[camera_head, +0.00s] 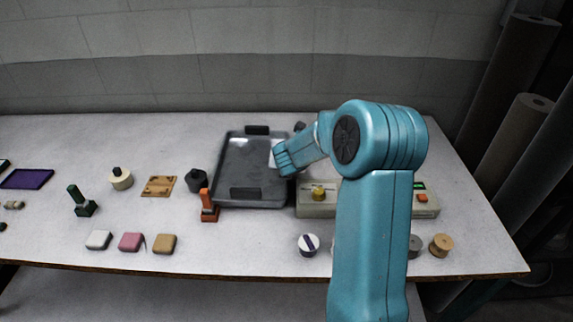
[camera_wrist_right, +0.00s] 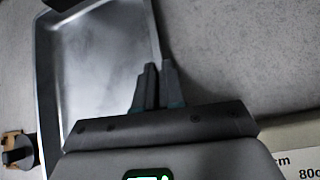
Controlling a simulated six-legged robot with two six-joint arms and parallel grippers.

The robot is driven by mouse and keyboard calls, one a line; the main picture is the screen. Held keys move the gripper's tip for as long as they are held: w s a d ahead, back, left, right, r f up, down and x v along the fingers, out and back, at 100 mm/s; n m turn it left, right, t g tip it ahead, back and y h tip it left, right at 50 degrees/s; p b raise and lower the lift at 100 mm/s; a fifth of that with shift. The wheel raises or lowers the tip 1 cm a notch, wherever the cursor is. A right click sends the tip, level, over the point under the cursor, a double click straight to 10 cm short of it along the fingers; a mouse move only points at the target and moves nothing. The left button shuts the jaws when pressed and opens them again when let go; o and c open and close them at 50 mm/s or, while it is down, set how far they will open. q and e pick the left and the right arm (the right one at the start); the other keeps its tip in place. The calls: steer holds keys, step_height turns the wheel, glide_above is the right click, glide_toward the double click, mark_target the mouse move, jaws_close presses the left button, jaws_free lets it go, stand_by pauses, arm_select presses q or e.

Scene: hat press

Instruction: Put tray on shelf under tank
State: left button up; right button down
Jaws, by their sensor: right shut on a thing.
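A dark grey rectangular tray (camera_head: 250,165) with raised walls and black handles at its far and near ends lies at the middle of the table. My right gripper (camera_head: 281,163) is at the tray's right wall. In the right wrist view the gripper (camera_wrist_right: 158,85) is shut on the right wall of the tray (camera_wrist_right: 95,70), its two fingers close together over the rim. No tank and no shelf under one can be made out. My left gripper does not show in either view.
A pale box with a yellow knob (camera_head: 318,195) stands right of the tray, partly behind my arm. An orange stamp (camera_head: 209,206) and a dark round knob (camera_head: 196,180) stand close at the tray's left. Several small blocks and spools lie near the front edge. The table behind the left items is clear.

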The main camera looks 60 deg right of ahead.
steer(key=shift+f, duration=0.1)
steer(key=c, duration=1.6)
jaws_free()
steer(key=shift+f, duration=0.1)
steer(key=o, duration=0.3)
steer(key=shift+o, duration=0.2)
